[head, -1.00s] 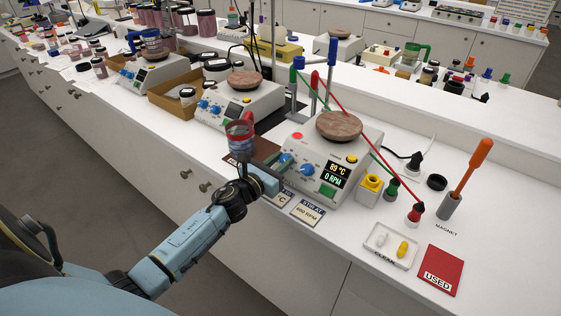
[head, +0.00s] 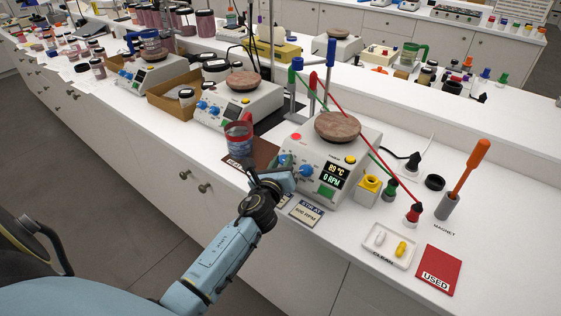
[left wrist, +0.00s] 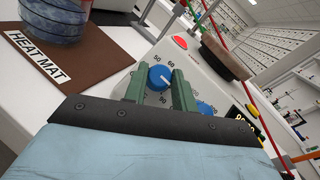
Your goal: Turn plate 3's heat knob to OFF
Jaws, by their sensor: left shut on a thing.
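The nearest hot plate (head: 338,165) has a pink-brown round top and a display reading 89 °C and 0 RPM. Its left blue knob (left wrist: 160,77) shows in the left wrist view between my fingers, with printed scale numbers around it. A white pointer mark shows on the knob, but its exact setting is hard to read. My left gripper (head: 284,166) is at the plate's front left and is shut on this knob; its green fingers (left wrist: 160,88) lie on either side of it. A second blue knob (head: 306,171) is to its right. My right gripper is out of view.
A jar (head: 238,141) stands on the brown heat mat (head: 262,152), left of my gripper. A stir card (head: 306,213) lies in front of the plate. Two similar plates stand farther left.

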